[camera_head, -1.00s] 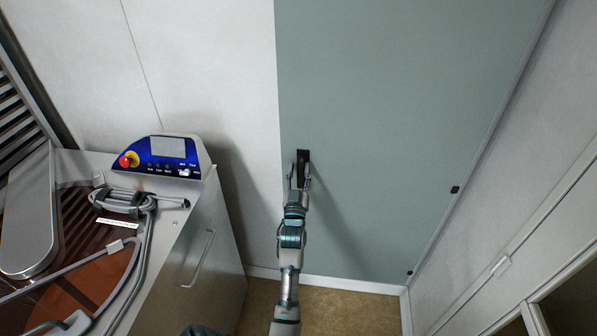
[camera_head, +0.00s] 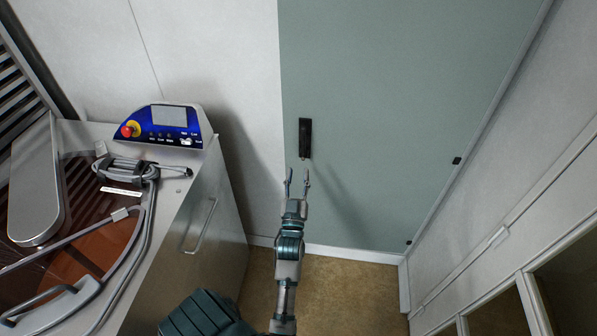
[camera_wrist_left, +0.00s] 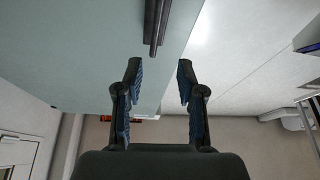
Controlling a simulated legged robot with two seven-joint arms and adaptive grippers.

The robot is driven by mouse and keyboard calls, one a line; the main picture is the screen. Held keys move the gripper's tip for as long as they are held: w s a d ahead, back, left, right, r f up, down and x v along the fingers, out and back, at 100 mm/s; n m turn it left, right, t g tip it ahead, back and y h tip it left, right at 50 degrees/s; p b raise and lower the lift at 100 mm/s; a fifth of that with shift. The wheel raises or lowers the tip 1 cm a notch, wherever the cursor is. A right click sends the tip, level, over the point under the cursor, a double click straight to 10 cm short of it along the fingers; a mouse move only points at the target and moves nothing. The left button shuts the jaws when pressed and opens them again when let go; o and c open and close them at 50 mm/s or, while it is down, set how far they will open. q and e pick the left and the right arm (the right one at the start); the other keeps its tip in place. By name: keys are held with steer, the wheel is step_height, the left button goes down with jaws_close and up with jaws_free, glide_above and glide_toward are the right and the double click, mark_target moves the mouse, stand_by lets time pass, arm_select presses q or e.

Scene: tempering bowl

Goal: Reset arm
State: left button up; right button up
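My left gripper (camera_head: 297,182) is open and empty, with its two fingers apart and pointing at the green door (camera_head: 390,90). The door's black handle (camera_head: 304,138) stands just beyond the fingertips, with a gap between them. In the left wrist view, the open fingers (camera_wrist_left: 160,82) show with nothing between them, and the dark handle (camera_wrist_left: 157,25) lies beyond them at the top. My right gripper is in neither view.
A metal machine with a blue control panel (camera_head: 168,125), a red button (camera_head: 131,129) and a brown bowl area (camera_head: 92,205) stands on the left. A cabinet with glass panes (camera_head: 575,285) is at the lower right. Brown floor (camera_head: 340,290) lies clear between them.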

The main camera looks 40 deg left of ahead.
arm_select(q)
steer(key=shift+f, duration=0.1)
stand_by(0.3)
